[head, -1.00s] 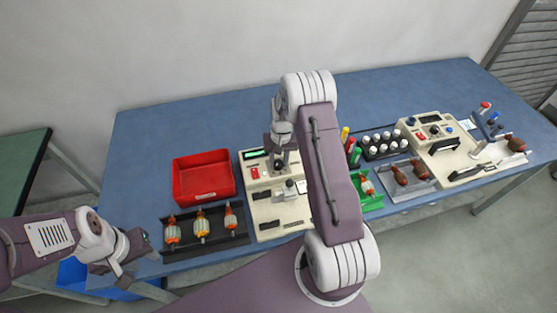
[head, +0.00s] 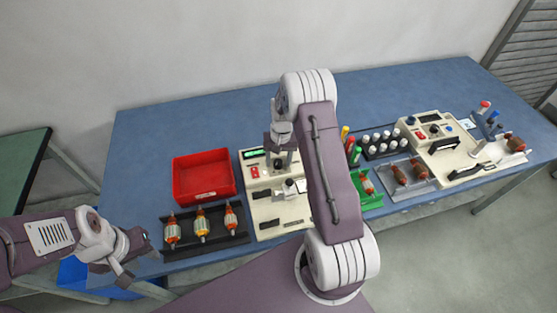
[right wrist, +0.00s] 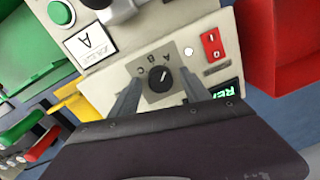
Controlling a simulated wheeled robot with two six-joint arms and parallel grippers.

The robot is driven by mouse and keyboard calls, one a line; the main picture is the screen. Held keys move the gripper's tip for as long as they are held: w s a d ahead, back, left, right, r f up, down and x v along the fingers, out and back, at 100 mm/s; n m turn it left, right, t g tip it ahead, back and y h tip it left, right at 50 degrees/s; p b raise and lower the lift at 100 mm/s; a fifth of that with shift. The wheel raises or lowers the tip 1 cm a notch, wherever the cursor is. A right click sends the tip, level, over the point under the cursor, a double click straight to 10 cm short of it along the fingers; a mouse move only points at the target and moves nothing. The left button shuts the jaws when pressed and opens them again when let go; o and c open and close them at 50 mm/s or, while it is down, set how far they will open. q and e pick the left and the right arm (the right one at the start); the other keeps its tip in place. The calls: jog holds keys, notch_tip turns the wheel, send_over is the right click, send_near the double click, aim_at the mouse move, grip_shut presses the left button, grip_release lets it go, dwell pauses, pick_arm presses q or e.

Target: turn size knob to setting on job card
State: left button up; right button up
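The black size knob (right wrist: 160,80) sits on a dark plate marked A, B and C on the winding machine (head: 265,207). Its white pointer line appears to lean toward the A. My right gripper (right wrist: 162,94) is open, with one finger on each side of the knob and gaps between. In the head view, my right gripper (head: 281,150) is over the machine's upper part and hides some of it. The job card (right wrist: 90,43) shows a large A. My left gripper (head: 138,264) is empty and looks open, off the table's front left.
A red bin (head: 204,195) stands left of the machine, above a dark rack (head: 185,243) of several armatures. A second machine (head: 415,125) stands at the right.

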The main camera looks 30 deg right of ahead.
aim_at(279, 162)
notch_tip(279, 162, up, 9)
jog(key=b, duration=0.1)
jog(key=shift+d, duration=0.25)
jog(key=shift+s, duration=0.1)
jog(key=s+a+r+n+t, duration=0.1)
jog(key=s+a+r+n, duration=0.1)
jog(key=a+r, duration=0.45)
jog(key=s+a+f+n, duration=0.1)
jog(key=s+a+f, duration=0.1)
jog(key=s, duration=0.6)
jog(key=s+a+f+n, duration=0.2)
jog(key=s+a, duration=0.1)
jog(key=s, duration=0.5)
